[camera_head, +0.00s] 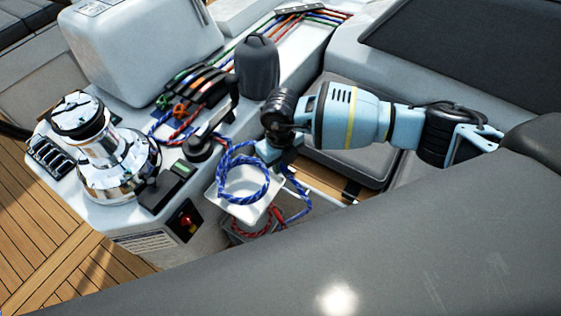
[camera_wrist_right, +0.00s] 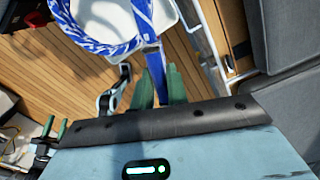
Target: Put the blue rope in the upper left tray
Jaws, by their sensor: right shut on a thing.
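The blue rope (camera_head: 262,192) is a coiled loop with a tail hanging to the right. My right gripper (camera_head: 268,152) is shut on part of it, just above and right of the loop. In the right wrist view the rope (camera_wrist_right: 95,45) runs between the green fingertips (camera_wrist_right: 160,86). A white tray (camera_head: 250,214) lies behind and below the loop, and its rim also shows in the wrist view (camera_wrist_right: 184,18). I cannot tell whether the loop touches the tray. A lower tray holding a red rope (camera_head: 250,228) is partly hidden.
A chrome winch (camera_head: 115,165) stands at the left, with black clutches (camera_head: 195,85) and coloured lines behind it. A black winch handle (camera_head: 205,143) lies close left of the gripper. A red button panel (camera_head: 186,220) is left of the tray. A grey cushion fills the front.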

